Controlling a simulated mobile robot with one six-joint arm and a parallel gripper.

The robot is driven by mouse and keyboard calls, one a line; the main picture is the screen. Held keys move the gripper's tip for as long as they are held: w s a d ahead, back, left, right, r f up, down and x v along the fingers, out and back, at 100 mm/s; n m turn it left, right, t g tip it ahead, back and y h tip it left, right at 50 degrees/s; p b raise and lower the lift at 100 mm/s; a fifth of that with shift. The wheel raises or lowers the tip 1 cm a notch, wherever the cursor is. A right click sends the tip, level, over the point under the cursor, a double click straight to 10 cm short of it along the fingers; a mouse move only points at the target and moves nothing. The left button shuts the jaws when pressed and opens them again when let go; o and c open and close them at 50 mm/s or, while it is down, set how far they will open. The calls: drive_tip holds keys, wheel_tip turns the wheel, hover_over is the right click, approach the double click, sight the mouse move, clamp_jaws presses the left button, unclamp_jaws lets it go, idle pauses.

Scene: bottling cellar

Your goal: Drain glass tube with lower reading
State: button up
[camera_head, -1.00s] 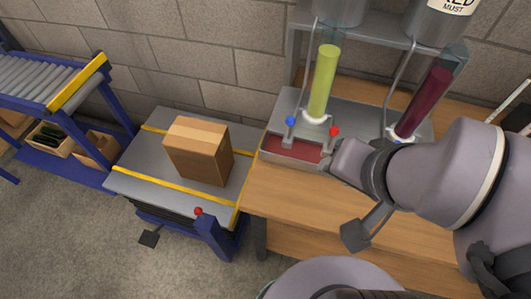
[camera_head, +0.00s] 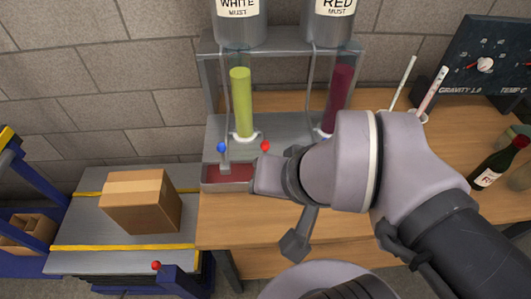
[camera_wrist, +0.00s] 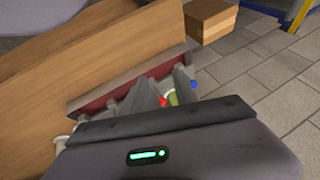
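A glass tube of yellow-green liquid (camera_head: 241,103) stands upright on the grey stand, under the tank labelled WHITE MUST (camera_head: 240,25). A glass tube of dark red liquid (camera_head: 338,97) stands right of it, under the RED MUST tank (camera_head: 332,24); my arm hides its base. No reading is legible on either. A blue knob (camera_head: 222,147) and a red knob (camera_head: 265,147) stand over a drain tray with a red floor (camera_head: 228,188). My gripper (camera_wrist: 165,90) is beside the tray. Its fingers are apart, and the red knob (camera_wrist: 163,101) shows between them; contact cannot be told.
A bottle (camera_head: 500,163) stands on the wooden bench (camera_head: 225,230) at the right, before a dark board (camera_head: 487,65). White sticks (camera_head: 434,92) stand behind my arm. A cardboard box (camera_head: 140,202) sits on the grey lift table (camera_head: 90,228) at the left.

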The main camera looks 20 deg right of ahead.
drive_tip(key=shift+c, duration=1.1)
drive_tip(key=shift+n+g, duration=0.3)
drive_tip(key=shift+g, duration=0.2)
drive_tip(key=w+r+p, duration=0.1)
drive_tip(key=r+p, duration=0.1)
drive_tip(key=w+r+p, duration=0.1)
drive_tip(key=shift+w+d+r+p, duration=0.3)
drive_tip(key=shift+r, duration=0.05)
clamp_jaws()
drive_tip(key=w+d+n+g+p, duration=0.1)
drive_tip(key=w+d+g+p, duration=0.1)
drive_tip(key=w+p, duration=0.3)
drive_tip(key=w+d+n+g+h+p, duration=0.1)
drive_tip(key=w+d+g+p, duration=0.1)
drive_tip(key=w+p, duration=0.4)
drive_tip(key=w+g, duration=0.1)
drive_tip(key=w, duration=0.3)
drive_tip(key=shift+d+r, duration=0.15)
drive_tip(key=shift+r, duration=0.1)
